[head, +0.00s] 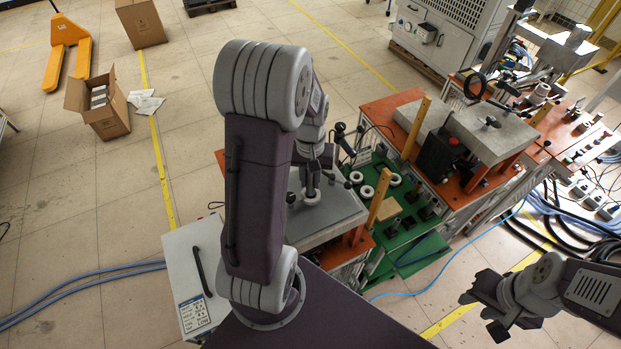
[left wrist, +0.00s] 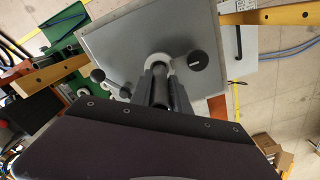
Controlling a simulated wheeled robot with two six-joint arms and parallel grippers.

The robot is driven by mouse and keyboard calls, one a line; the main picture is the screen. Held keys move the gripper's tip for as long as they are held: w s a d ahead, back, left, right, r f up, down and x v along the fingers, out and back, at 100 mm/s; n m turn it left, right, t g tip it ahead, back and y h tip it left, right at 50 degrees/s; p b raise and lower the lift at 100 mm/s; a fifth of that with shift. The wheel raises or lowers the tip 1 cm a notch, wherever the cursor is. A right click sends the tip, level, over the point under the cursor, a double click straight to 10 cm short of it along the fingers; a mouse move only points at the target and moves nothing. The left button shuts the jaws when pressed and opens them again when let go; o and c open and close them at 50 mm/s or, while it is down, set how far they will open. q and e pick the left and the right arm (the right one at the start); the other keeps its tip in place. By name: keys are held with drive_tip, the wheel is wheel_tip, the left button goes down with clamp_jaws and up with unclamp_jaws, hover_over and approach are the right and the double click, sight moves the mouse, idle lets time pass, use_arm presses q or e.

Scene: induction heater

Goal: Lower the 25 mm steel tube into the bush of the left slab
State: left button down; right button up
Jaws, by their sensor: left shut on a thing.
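The left slab (head: 340,212) is a grey plate on an orange-topped bench, partly hidden behind my left arm. It fills the upper middle of the left wrist view (left wrist: 115,38). A pale ring-shaped bush (head: 311,197) sits on it, and its rim also shows in the left wrist view (left wrist: 158,58). My left gripper (head: 312,165) is above the bush, shut on the dark steel tube (left wrist: 160,88), which points down at the bush. Whether the tube's lower end is inside the bush or just above it I cannot tell. My right gripper (head: 482,308) is open and empty, away at lower right.
A green tray (head: 415,245) with white rings (head: 366,191) and wooden posts (head: 380,196) lies right of the slab. A second slab (head: 490,130) stands farther right. A blue hose crosses the floor.

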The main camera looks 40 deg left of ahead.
sight(311, 187)
use_arm(q)
drive_tip(key=shift+s+d+r, duration=0.1)
drive_tip(key=shift+s+d, duration=0.05)
drive_tip(key=shift+f+b, duration=0.35)
drive_tip(key=shift+f, duration=0.4)
drive_tip(key=shift+f+b, duration=0.2)
drive_tip(key=shift+b, duration=0.15)
drive_tip(key=shift+f+b, duration=0.55)
drive_tip(key=shift+f, duration=0.2)
drive_tip(key=c, duration=1.2)
unclamp_jaws()
drive_tip(key=shift+o, duration=0.2)
